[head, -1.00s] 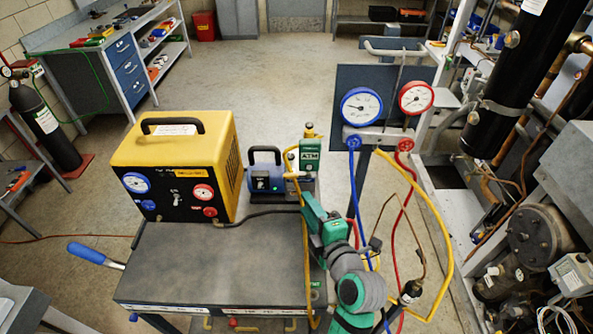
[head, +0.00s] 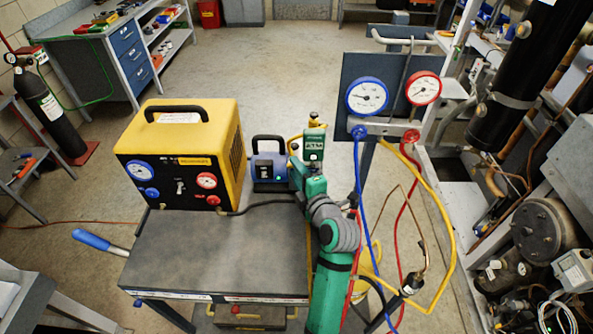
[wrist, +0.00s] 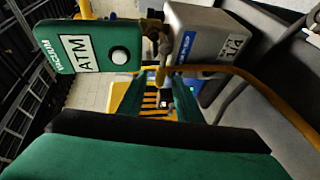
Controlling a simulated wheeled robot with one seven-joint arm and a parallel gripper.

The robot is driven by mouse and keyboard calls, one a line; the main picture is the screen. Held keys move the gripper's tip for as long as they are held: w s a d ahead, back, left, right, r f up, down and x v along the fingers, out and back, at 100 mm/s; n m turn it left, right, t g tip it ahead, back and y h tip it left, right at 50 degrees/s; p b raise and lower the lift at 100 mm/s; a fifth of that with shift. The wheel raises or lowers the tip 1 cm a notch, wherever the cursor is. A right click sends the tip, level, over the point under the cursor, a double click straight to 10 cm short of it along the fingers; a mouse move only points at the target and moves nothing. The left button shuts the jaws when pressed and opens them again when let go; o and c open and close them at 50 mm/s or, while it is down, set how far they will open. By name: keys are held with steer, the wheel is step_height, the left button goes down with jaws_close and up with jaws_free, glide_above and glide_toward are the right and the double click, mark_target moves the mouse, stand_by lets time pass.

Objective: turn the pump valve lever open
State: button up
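The blue-grey pump (head: 270,168) stands behind the dark cart top, right of the yellow machine. A green ATM/VACUUM tag (head: 314,145) stands at its right; it also fills the upper left of the wrist view (wrist: 90,52). A brass valve fitting (wrist: 158,32) shows between tag and pump. In the head view my gripper (head: 297,168) is beside the pump, partly hidden.
A yellow hose (wrist: 255,82) runs close to the right of my fingers. The yellow machine (head: 180,150) stands left on the cart (head: 215,250). The gauge manifold (head: 385,128) with blue, red and yellow hoses is to the right. The front cart top is clear.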

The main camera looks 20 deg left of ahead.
steer(key=shift+c, duration=0.6)
jaws_close()
steer(key=shift+f+n+h, duration=0.65)
steer(key=shift+n+h, duration=0.05)
steer(key=shift+n, duration=0.4)
steer(key=shift+o, duration=0.6)
jaws_free()
steer(key=v, duration=1.1)
